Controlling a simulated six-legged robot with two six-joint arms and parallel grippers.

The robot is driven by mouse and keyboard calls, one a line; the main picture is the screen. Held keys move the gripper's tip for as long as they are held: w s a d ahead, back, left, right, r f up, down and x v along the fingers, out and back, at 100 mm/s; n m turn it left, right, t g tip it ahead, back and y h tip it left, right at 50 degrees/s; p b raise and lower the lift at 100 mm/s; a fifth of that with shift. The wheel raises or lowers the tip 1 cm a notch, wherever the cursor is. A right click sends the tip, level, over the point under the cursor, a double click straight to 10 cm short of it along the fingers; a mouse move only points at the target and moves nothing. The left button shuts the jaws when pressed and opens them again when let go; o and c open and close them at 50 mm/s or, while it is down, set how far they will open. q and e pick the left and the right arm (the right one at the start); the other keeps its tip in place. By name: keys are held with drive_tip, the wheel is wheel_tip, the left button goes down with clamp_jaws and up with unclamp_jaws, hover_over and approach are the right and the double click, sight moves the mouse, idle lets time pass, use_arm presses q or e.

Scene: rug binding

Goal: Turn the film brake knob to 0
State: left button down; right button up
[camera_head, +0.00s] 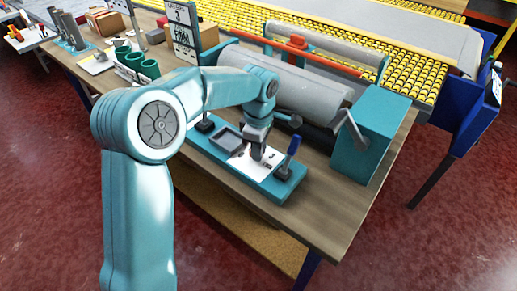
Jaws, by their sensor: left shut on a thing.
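The film brake knob is mostly hidden beneath my left gripper (256,150), so I cannot read its setting. A white plate (262,171) with small dark and red marks lies around it on a teal base (276,190) at the table's front. My left gripper points down over this plate and is shut on what appears to be the knob. My right gripper is not in view.
A blue-handled lever (292,146) stands close right of the gripper, and a grey tray (227,138) lies to its left. Behind are a large film roll (290,85) and a teal box (368,135) with a crank. Green cups (146,68) stand at left.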

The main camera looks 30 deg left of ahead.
use_arm(q)
drive_tip(key=shift+w+a+r+n, duration=0.1)
drive_tip(key=shift+w+r+n, duration=0.1)
drive_tip(key=shift+n, duration=0.1)
drive_tip(key=c, duration=1.1)
unclamp_jaws()
drive_tip(key=shift+s+f, duration=0.1)
drive_tip(key=shift+s, duration=0.05)
wheel_tip(320, 180, up, 16)
drive_tip(key=p, duration=0.2)
drive_tip(key=shift+r+p, duration=0.2)
drive_tip(key=shift+p, duration=0.2)
drive_tip(key=shift+s, duration=0.15)
